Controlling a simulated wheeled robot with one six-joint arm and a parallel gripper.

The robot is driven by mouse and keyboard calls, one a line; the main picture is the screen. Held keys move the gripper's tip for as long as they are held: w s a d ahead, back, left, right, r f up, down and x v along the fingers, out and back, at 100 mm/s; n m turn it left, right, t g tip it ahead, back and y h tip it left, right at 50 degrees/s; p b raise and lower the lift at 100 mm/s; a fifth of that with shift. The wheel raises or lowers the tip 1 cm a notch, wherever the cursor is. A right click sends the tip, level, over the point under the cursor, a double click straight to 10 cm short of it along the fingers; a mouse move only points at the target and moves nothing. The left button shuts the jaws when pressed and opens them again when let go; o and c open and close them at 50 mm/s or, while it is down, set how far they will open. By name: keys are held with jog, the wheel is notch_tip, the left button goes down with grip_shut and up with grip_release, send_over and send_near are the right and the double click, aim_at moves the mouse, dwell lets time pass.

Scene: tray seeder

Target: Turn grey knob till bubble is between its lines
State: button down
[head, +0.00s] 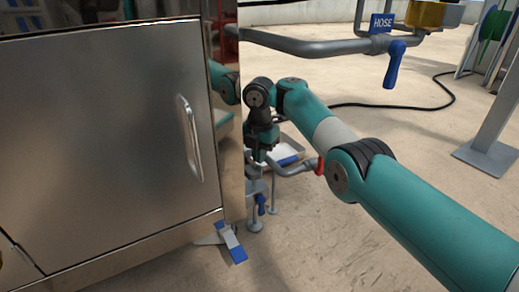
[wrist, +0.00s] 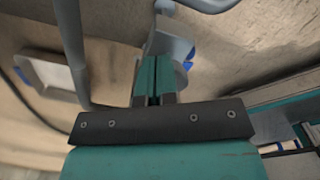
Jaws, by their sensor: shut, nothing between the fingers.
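My gripper (wrist: 153,78) is shut and empty in the wrist view, its two teal fingers side by side. Just beyond the fingertips is a grey metal part (wrist: 174,45); I cannot tell whether it is the grey knob. In the head view my gripper hangs low beside the right corner of the steel cabinet, and its fingertips are hard to make out. No bubble or level lines can be made out in either view.
The steel cabinet (head: 105,130) fills the left. A blue pedal (head: 233,245) sits at its foot. A pipe with a red end (head: 320,165) and a white tray (head: 291,150) are close to my gripper. A blue-handled hose valve (head: 394,66) hangs at upper right.

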jog(key=shift+s+d+f, duration=0.1)
jog(key=shift+f, duration=0.7)
jog(key=shift+s+d, duration=0.2)
jog(key=shift+d, duration=0.05)
dwell(0.4)
jog(key=shift+w+d, duration=0.1)
notch_tip(320, 180, up, 6)
jog(key=p, duration=0.3)
jog(key=shift+w+r+p, duration=0.25)
jog(key=shift+w+p, duration=0.1)
